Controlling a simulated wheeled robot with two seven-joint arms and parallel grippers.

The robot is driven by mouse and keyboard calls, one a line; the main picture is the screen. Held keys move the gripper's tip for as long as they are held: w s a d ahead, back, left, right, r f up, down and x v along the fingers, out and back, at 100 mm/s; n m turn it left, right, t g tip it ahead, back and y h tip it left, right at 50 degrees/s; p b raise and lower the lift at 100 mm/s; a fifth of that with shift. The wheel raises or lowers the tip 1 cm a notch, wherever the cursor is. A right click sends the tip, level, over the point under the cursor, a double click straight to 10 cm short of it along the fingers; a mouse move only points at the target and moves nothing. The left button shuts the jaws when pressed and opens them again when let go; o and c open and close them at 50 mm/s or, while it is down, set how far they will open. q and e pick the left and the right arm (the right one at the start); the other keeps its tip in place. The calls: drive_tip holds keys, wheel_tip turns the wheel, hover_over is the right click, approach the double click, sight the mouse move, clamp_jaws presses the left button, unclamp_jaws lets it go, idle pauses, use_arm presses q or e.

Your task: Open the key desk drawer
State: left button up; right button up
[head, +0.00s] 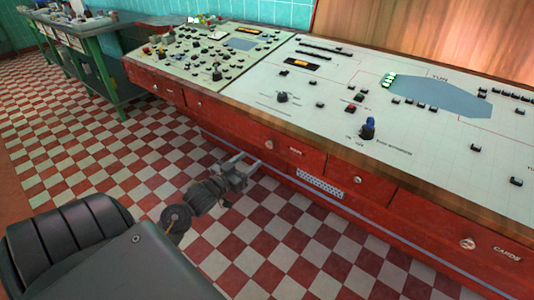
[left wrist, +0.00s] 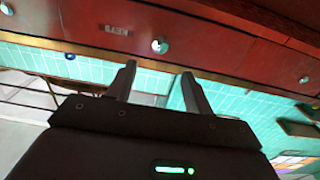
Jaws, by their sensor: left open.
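The red control desk has a row of shut drawers with round knobs along its front. One drawer (head: 312,157) has a knob (head: 270,145) and a small label (head: 295,151) that is too small to read surely. My left gripper (head: 248,161) is open and empty, in front of and below this knob, apart from the desk. In the left wrist view, the two fingers (left wrist: 158,70) point at the red front, with a knob (left wrist: 160,46) just beyond and between their tips. A label (left wrist: 116,30) sits left of that knob. My right gripper is out of view.
More knobbed drawers lie to both sides; the far right one bears a CARDS label (head: 507,255). A perforated vent (head: 320,186) and a long grey rail (head: 350,219) run below the drawers. Switches cover the desktop (head: 335,85). The checkered floor (head: 130,150) is clear.

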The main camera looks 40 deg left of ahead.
sight(269, 145)
use_arm(q)
drive_tip(key=w, duration=1)
drive_tip(key=shift+a, duration=0.15)
drive_tip(key=shift+w, duration=0.45)
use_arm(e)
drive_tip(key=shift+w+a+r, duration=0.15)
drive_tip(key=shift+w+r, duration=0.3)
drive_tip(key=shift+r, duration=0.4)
